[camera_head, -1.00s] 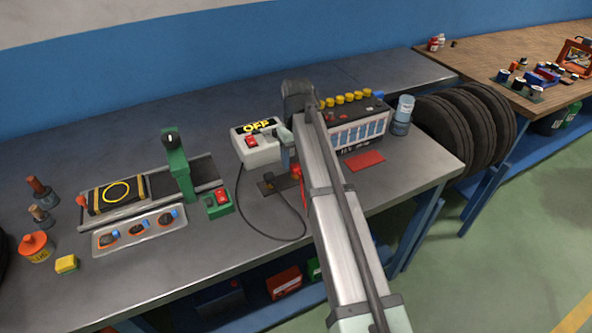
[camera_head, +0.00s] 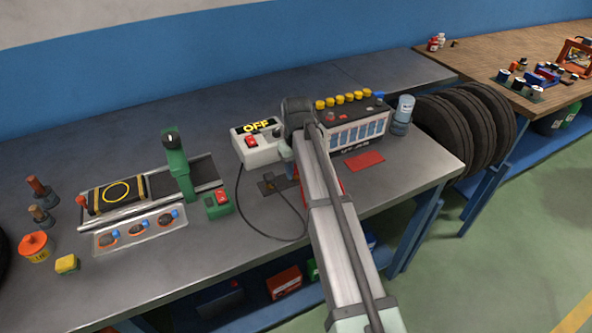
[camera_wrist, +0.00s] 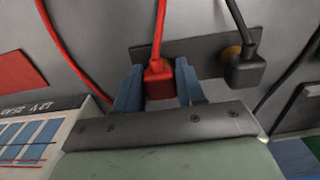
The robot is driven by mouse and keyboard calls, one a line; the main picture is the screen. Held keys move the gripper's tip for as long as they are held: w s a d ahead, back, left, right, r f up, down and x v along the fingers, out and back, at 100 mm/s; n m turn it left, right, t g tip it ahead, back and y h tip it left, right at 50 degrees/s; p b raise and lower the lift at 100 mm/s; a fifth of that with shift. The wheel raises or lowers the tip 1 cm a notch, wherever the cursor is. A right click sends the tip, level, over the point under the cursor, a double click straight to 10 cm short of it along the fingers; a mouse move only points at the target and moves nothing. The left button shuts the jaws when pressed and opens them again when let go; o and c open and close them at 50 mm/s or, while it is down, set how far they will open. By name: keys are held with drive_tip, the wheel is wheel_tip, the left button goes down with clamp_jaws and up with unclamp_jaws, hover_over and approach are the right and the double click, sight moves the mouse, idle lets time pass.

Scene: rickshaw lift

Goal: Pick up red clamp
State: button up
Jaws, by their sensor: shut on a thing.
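The red clamp (camera_wrist: 159,82), with a red cable running up from it, sits between the two blue fingers of my gripper (camera_wrist: 159,88) in the wrist view. The fingers are shut on it. It is in front of a dark holder plate (camera_wrist: 200,55); I cannot tell whether it still touches the plate. The black clamp (camera_wrist: 243,68) with its black cable stands on the plate to the right.
A battery (camera_head: 355,128) with yellow caps stands right of my arm, beside a bottle (camera_head: 402,112). A white charger box (camera_head: 256,145) reading OFF is to the left. A red card (camera_head: 364,161) lies in front of the battery. A black cable loops over the bench.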

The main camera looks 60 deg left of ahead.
drive_tip(key=c, duration=0.4)
drive_tip(key=shift+r, duration=0.1)
wheel_tip(320, 180, up, 10)
drive_tip(key=shift+f, duration=0.1)
idle(0.4)
drive_tip(key=shift+w+d, duration=0.1)
drive_tip(key=shift+w, duration=0.25)
drive_tip(key=shift+m, duration=0.5)
drive_tip(key=w+a+r, duration=0.2)
drive_tip(key=w+r, duration=0.1)
drive_tip(key=w, duration=0.1)
drive_tip(key=w+a+r, duration=0.1)
drive_tip(key=w+r, duration=0.3)
drive_tip(key=w, duration=0.1)
drive_tip(key=w+a+r, duration=0.2)
drive_tip(key=w+r, duration=0.2)
drive_tip(key=shift+w+a+r, duration=0.15)
drive_tip(key=shift+w+a, duration=0.05)
drive_tip(key=shift+a, duration=0.1)
drive_tip(key=shift+w+a+r, duration=0.1)
drive_tip(key=shift+a+r, duration=0.05)
drive_tip(key=shift+a, duration=0.1)
drive_tip(key=shift+d+n, duration=0.25)
drive_tip(key=shift+n, duration=0.25)
